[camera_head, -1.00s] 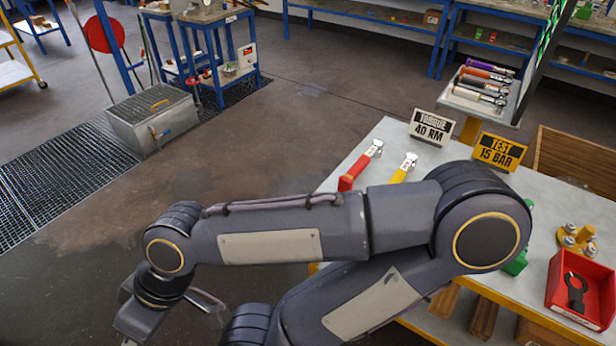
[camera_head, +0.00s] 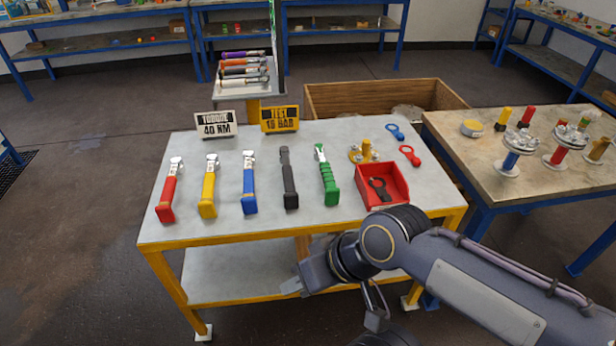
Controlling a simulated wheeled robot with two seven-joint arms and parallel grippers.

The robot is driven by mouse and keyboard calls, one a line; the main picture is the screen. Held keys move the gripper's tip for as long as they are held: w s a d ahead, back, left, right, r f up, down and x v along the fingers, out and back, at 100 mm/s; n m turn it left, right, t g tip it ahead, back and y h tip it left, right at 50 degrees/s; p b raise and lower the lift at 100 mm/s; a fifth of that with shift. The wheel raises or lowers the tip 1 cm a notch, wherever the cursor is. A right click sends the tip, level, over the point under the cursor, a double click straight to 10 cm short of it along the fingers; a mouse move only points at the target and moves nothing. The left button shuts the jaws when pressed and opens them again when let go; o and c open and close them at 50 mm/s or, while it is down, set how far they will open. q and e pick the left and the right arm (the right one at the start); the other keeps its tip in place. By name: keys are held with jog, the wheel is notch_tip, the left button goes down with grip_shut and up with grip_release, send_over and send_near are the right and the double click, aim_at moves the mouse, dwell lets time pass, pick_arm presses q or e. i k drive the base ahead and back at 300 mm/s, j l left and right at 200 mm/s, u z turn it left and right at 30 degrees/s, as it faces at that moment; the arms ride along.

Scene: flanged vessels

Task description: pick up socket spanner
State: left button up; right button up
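Several ratchet-type spanners lie in a row on the grey tabletop (camera_head: 330,222). From left to right their handles are red (camera_head: 167,199), yellow (camera_head: 208,197), blue (camera_head: 249,190), black (camera_head: 289,185) and green (camera_head: 328,182), with heads pointing away from me. I cannot tell which one is the socket spanner. My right gripper (camera_head: 318,284) hangs in front of the table's front edge, pointing down and left, apart from all the tools. It holds nothing that I can see, and its finger gap is unclear. My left gripper is not in view.
A red tray (camera_head: 398,196) with a black tool stands at the table's right, beside a yellow flanged part (camera_head: 364,152). Signs (camera_head: 215,124) and a raised tool rack (camera_head: 242,84) stand at the back. A second table (camera_head: 463,165) with flanged vessels is at right.

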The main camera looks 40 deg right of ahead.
aim_at(291, 198)
jog(key=z, duration=1.2)
jog(key=i+j, duration=0.2)
jog(key=j, duration=0.2)
jog(key=i+j, duration=0.2)
jog(key=j, duration=0.2)
jog(key=i+j, duration=0.2)
jog(key=j, duration=0.2)
jog(key=i+j, duration=0.15)
jog(key=j, duration=0.25)
